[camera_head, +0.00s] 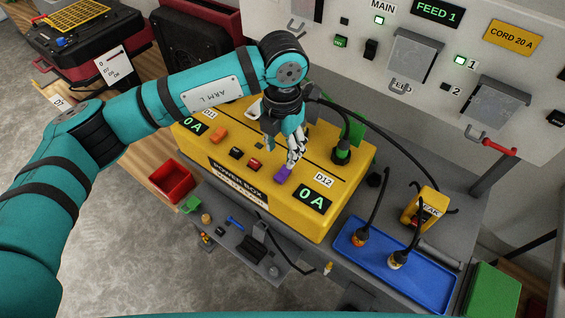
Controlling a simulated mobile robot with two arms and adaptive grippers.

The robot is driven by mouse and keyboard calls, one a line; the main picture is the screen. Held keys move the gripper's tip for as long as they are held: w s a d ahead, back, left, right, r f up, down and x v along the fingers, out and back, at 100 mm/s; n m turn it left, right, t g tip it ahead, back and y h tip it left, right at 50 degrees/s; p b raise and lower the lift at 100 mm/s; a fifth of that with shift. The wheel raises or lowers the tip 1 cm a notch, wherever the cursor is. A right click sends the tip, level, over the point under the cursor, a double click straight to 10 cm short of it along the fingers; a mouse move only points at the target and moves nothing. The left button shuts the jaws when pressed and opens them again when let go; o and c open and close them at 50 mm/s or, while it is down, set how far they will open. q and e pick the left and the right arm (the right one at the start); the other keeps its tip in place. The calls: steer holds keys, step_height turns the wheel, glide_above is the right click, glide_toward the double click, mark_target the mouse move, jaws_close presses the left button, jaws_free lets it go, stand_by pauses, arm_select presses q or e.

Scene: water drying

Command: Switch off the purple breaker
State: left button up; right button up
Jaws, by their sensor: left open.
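The purple breaker (283,175) is a small purple switch on top of the yellow power box (338,208), near the D12 label and its "0 A" display (313,198). My left gripper (292,161) points down over the box, with its fingertips right at the purple breaker. It is open; I cannot tell whether the fingers touch the switch. My left arm crosses from the left above the box. The fingers hide part of the breaker's upper end. My right gripper is not in view.
Orange (219,135), black (236,153) and red (254,164) switches sit left of the purple one. A green plug (342,152) with a black cable stands to its right. A blue tray (385,280) holds plugs. A white panel (530,110) rises behind.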

mark_target(283, 172)
arm_select(q)
step_height(283, 172, down, 8)
steer(key=shift+r+p, duration=0.25)
steer(key=shift+p, duration=0.45)
